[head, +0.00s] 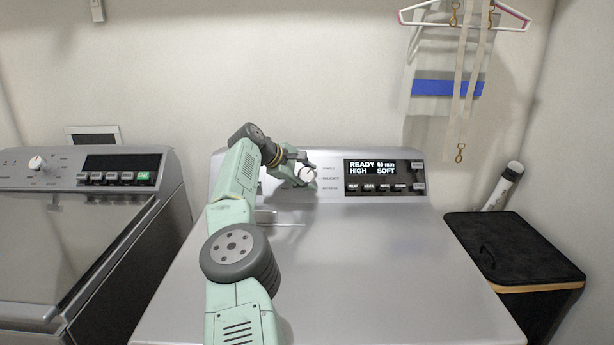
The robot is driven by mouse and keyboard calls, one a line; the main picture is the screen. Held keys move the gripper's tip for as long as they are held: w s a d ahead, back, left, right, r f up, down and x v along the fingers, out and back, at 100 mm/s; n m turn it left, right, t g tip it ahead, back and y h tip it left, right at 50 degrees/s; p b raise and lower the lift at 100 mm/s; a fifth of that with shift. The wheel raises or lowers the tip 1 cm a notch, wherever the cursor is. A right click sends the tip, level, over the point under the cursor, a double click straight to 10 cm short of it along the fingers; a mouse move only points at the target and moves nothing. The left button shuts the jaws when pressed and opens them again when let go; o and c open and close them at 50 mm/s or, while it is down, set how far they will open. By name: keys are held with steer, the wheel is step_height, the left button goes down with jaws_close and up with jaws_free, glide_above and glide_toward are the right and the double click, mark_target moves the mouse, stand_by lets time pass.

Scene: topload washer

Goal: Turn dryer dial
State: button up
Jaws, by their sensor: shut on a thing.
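The dryer (400,255) is the silver machine in the middle, with a flat top and a raised control panel at its back. Its round white dial (307,175) sits on the panel, left of the display. The display (374,167) is lit and reads READY, 60 min, HIGH, SOFT. My arm reaches over the dryer top from the front, and my gripper (299,172) is at the dial, shut on it. The gripper and wrist hide the dial's left side, and the fingertips are small in this view.
A second machine (60,240) with its own dial (37,163) stands at the left. A black-topped bin (515,248) is at the right, with a white tube (503,186) behind it. A hanger (464,14) with straps hangs on the wall. The dryer's top right is clear.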

steer(key=shift+s+d+f, duration=0.1)
steer(key=shift+f, duration=0.1)
stand_by(0.4)
steer(key=o, duration=1.1)
steer(key=shift+o, duration=0.2)
steer(key=shift+r, duration=0.1)
steer(key=shift+s+a+r, duration=0.1)
steer(key=shift+a+r, duration=0.25)
steer(key=shift+a, duration=0.05)
steer(key=v, duration=1.1)
steer(key=shift+d+r, duration=0.1)
